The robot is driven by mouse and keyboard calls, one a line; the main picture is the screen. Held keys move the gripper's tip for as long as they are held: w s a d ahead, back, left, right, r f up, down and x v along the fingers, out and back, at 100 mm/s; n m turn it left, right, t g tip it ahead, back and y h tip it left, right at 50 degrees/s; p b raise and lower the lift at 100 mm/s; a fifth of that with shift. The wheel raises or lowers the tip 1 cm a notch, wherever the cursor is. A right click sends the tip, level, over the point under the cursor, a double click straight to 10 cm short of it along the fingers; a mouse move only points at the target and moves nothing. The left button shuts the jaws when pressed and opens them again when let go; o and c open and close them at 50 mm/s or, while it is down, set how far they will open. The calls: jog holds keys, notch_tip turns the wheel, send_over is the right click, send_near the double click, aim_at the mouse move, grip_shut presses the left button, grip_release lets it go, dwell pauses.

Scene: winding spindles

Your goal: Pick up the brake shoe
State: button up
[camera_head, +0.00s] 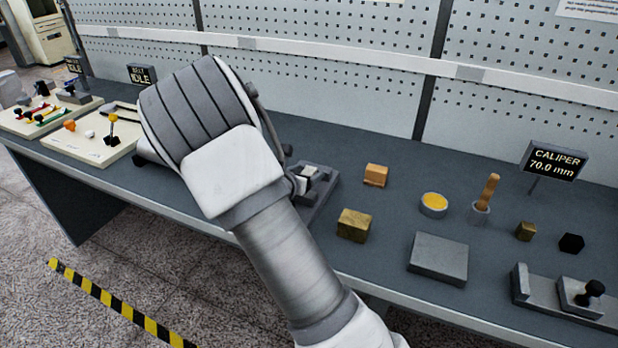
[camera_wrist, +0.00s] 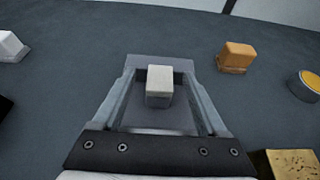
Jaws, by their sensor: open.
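A pale grey block (camera_wrist: 159,84) stands on a darker grey plate (camera_wrist: 160,117) in the wrist view. No label tells me which piece is the brake shoe; this block is the one between my fingers. My gripper (camera_wrist: 160,76) is open, with one finger to each side of the block and gaps between. In the head view the block (camera_head: 309,170) shows just right of my wrist, on its grey fixture (camera_head: 322,195). My forearm and wrist hide part of the fixture and most of my gripper there.
An orange-brown block (camera_head: 376,175), a brass-coloured block (camera_head: 354,225), a yellow-filled tin (camera_head: 433,205) and a grey slab (camera_head: 438,259) lie right of the fixture. A caliper display (camera_head: 554,161) stands farther right. A pegboard wall (camera_head: 340,95) backs the bench.

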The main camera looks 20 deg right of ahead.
jog(key=shift+c, duration=0.2)
grip_shut()
dwell(0.3)
